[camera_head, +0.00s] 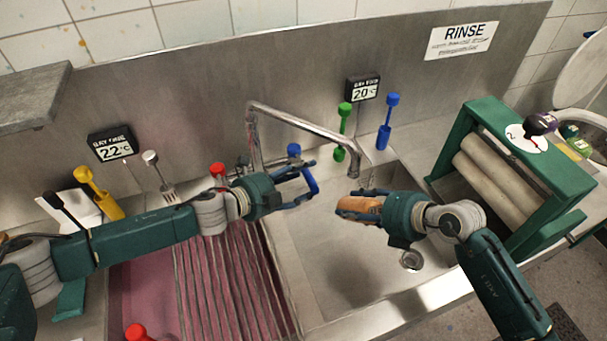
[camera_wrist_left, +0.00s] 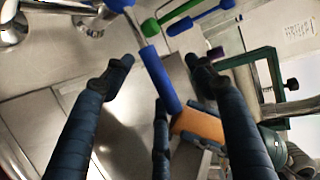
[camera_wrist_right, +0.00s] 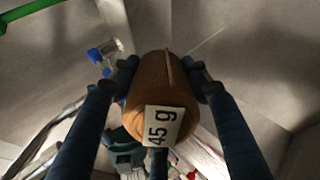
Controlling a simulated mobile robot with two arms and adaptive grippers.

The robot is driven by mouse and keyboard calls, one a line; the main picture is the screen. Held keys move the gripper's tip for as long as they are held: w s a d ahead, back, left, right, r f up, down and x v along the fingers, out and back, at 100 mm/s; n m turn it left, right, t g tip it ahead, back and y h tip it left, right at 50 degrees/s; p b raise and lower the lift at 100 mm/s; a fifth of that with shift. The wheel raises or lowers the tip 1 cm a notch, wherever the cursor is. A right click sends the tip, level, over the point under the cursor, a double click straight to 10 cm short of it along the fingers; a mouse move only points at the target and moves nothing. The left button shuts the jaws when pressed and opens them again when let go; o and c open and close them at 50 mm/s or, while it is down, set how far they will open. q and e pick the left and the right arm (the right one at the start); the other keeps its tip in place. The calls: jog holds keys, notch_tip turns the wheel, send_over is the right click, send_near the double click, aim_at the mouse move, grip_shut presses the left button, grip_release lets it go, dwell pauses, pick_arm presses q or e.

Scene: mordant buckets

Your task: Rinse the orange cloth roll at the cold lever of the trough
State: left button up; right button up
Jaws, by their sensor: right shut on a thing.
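The orange cloth roll (camera_head: 358,207) is held in my right gripper (camera_head: 352,206), over the right basin of the steel trough (camera_head: 320,265). In the right wrist view the roll (camera_wrist_right: 155,82) sits between the fingers and its end carries a "45 g" label. The spout (camera_head: 315,130) ends just above the roll in the head view; I cannot make out water. The cold lever, with its blue grip (camera_wrist_left: 160,78), lies between the spread fingers of my left gripper (camera_wrist_left: 163,75). The left gripper (camera_head: 307,180) is open around the grip; contact is unclear.
A red-topped lever (camera_head: 217,169) is left of the spout. A green wringer (camera_head: 515,170) with pale rollers stands to the right. Green (camera_head: 343,125) and blue (camera_head: 389,120) handled tools stand along the back. A ribbed rack (camera_head: 235,285) lies left of the basin, over pinkish liquid.

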jog(key=shift+s+r, duration=0.15)
jog(key=shift+r, duration=0.2)
jog(key=shift+s+d+r, duration=0.15)
jog(key=shift+s+r, duration=0.05)
jog(key=shift+s, duration=0.25)
jog(key=shift+w+f, duration=0.1)
jog(key=shift+s+r, duration=0.2)
jog(key=shift+s, duration=0.2)
jog(key=shift+w+f, duration=0.15)
jog(key=shift+w, duration=0.1)
jog(key=shift+s, duration=0.1)
pick_arm(q)
jog(key=s+f+v, duration=0.1)
jog(key=v, duration=1.4)
jog(key=shift+s+d, duration=0.2)
jog(key=shift+d, duration=0.15)
jog(key=shift+o, duration=0.2)
